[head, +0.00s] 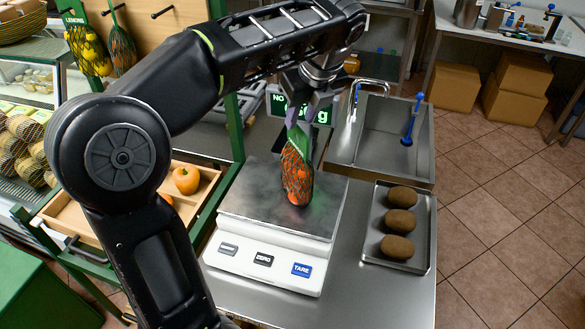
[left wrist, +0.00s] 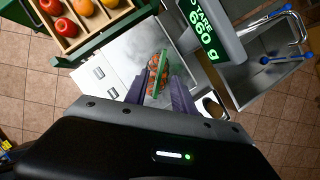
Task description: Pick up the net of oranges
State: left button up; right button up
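The net of oranges (head: 298,172), a red-orange mesh with a green top, stands upright on the steel pan of the white scale (head: 262,262). My left gripper (head: 303,112) is above it, pointing down at its green top. In the left wrist view the net (left wrist: 158,72) shows between the two purple fingers (left wrist: 160,82), which stand apart with the green strip between them. The fingers look open around the top, and I see no clear grip. My right gripper is not in view.
The scale display (left wrist: 205,35) reads 660 g. A tray (head: 428,225) with three brown potato-like items lies to the right of the scale. A sink (head: 372,135) is behind. Produce bins (head: 85,225) are at the left, with nets hanging above, including lemons (head: 88,50).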

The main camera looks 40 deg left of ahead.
aim_at(296, 132)
pick_arm(q)
jog(key=shift+d, duration=0.1)
jog(key=b+x, duration=0.2)
jog(key=x, duration=0.1)
jog(key=shift+b, duration=0.4)
jog(key=shift+r, duration=0.15)
jog(key=x, duration=0.5)
jog(key=shift+p, duration=0.4)
jog(key=shift+s, duration=0.1)
jog(key=shift+c, duration=0.3)
grip_shut()
